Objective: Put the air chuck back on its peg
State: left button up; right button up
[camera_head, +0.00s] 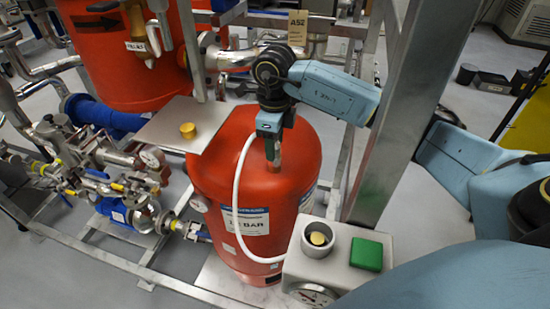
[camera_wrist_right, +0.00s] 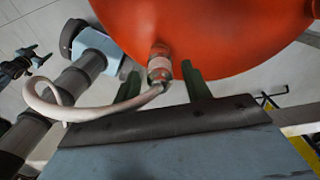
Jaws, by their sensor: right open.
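My right gripper (camera_head: 272,150) hangs fingers-down over the upper part of the red tank (camera_head: 225,180) in the head view. It is open. In the right wrist view, the green fingers of my right gripper (camera_wrist_right: 161,80) stand on either side of the air chuck (camera_wrist_right: 159,64), a small metallic fitting on the white hose (camera_wrist_right: 95,113). The chuck lies close to the red tank (camera_wrist_right: 215,35); I cannot tell if it touches. In the head view the hose (camera_head: 237,210) loops from the gripper down to the grey box. I cannot pick out the peg. My left gripper is not in view.
The grey box (camera_head: 340,265) at the front carries a cup (camera_head: 318,238) with a yellow disc and a green block (camera_head: 366,254). A grey plate (camera_head: 160,127) with a brass knob (camera_head: 188,130) is left of the gripper. A steel post (camera_head: 388,130) stands right. Pipes and valves crowd the left.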

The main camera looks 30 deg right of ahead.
jog(key=c, duration=0.8)
jog(key=shift+r+p, duration=1.8)
jog(key=shift+r, duration=0.9)
jog(key=shift+a, duration=0.1)
